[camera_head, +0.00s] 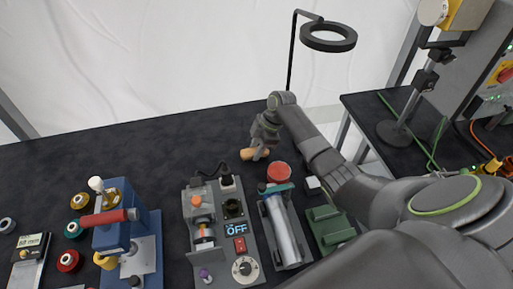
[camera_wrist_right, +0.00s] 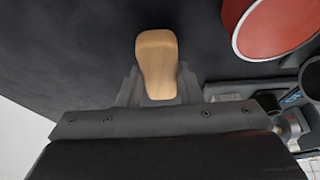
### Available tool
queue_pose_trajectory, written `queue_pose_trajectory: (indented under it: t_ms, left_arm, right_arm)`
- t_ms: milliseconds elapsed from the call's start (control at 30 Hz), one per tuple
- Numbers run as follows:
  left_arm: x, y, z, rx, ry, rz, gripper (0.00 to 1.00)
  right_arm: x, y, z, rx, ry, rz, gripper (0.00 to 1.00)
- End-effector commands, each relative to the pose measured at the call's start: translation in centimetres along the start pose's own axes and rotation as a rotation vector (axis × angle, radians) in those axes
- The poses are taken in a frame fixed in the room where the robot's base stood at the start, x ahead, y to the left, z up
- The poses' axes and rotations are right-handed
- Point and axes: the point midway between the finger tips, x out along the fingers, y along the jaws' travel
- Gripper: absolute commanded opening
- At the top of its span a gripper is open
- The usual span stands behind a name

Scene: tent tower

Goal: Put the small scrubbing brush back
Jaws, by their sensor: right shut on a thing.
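The small scrubbing brush shows as a tan, wooden-looking body (camera_head: 250,155) low over the dark table. My right gripper (camera_head: 261,148) is shut on it. In the right wrist view the tan piece (camera_wrist_right: 157,62) sits between the two fingers (camera_wrist_right: 157,88), its rounded end pointing away from the palm. Bristles are not visible in either view. I cannot tell whether the brush touches the table. My left gripper is not in view.
A red round-topped container (camera_head: 279,172) stands just right of the gripper; it also shows in the wrist view (camera_wrist_right: 275,25). A grey panel with an OFF display (camera_head: 236,229), a tube in a tray (camera_head: 283,232) and green blocks (camera_head: 327,225) stand nearer. Dark table left of the gripper is clear.

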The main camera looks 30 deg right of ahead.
Motion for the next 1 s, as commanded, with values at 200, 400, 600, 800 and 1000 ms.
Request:
queue_pose_trajectory:
  t_ms: [200,400,600,800,1000]
  left_arm:
    - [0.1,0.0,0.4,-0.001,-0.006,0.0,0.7]
    - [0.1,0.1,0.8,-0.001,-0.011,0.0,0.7]
    - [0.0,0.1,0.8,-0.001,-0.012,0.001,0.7]
    - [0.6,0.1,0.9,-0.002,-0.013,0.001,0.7]
    - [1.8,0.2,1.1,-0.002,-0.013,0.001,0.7]
  right_arm:
    - [0.2,0.0,0.1,0.0,0.0,0.0,0.41]
    - [0.2,0.0,0.1,0.0,0.0,0.0,0.54]
    - [0.1,0.0,0.0,0.0,0.0,0.0,0.54]
    - [-1.9,0.1,0.1,-0.001,-0.001,0.005,0.54]
    - [-6.2,0.2,0.2,-0.002,-0.002,0.006,0.54]
